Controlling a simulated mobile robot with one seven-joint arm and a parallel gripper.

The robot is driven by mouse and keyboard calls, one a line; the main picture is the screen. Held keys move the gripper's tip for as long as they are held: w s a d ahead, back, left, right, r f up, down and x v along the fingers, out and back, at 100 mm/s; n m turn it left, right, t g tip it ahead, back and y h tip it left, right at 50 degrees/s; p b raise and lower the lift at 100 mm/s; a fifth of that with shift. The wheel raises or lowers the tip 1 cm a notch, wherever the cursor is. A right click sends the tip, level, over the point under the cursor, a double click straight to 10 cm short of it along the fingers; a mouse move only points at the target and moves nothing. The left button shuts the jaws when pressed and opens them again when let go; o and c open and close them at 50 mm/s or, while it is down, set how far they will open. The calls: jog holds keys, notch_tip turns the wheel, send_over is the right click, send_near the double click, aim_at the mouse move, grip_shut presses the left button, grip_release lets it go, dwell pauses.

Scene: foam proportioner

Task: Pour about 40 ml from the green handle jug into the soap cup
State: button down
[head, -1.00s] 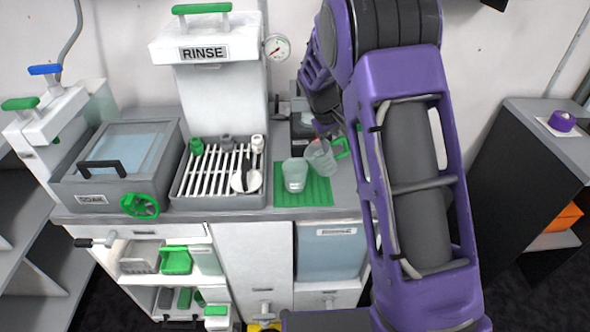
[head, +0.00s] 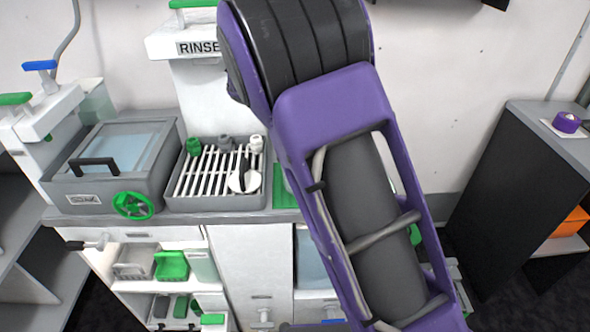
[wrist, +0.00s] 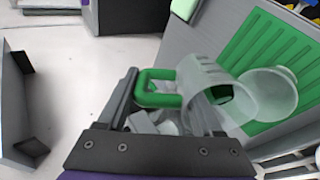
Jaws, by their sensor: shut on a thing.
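The green handle jug (wrist: 203,78) is a clear vessel with a green loop handle (wrist: 157,76). In the wrist view my gripper (wrist: 163,105) is shut on it at the handle side. A clear round cup, apparently the soap cup (wrist: 277,92), is on the green ribbed mat (wrist: 262,45) to the right of the jug. The jug overlaps the cup's left side in the picture, and I cannot tell if they touch. The jug looks tilted in this view. Its liquid level is not readable. In the head view my arm hides the gripper, jug and cup.
In the head view a slatted drain rack (head: 200,180) with several small items stands left of the mat. A soak basin (head: 120,155) with a lid is farther left, and a rinse unit (head: 185,42) is behind. A dark cabinet (head: 510,180) stands at the right.

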jog(key=shift+s+a+f+t+h+b, duration=0.2)
jog(key=shift+a+t+h+b, duration=0.3)
jog(key=shift+h+b, duration=0.6)
jog(key=shift+a, duration=0.15)
jog(key=shift+w+r, duration=0.15)
jog(key=shift+w+d, duration=0.15)
jog(key=shift+d, duration=0.2)
jog(key=shift+d+r+h, duration=0.1)
jog(key=shift+d+h, duration=0.05)
jog(key=shift+h, duration=0.15)
jog(key=shift+d, duration=0.1)
jog(key=shift+a+r+t+h+b, duration=0.4)
jog(key=shift+r+h+b, duration=0.2)
jog(key=shift+h, duration=0.3)
dwell(1.0)
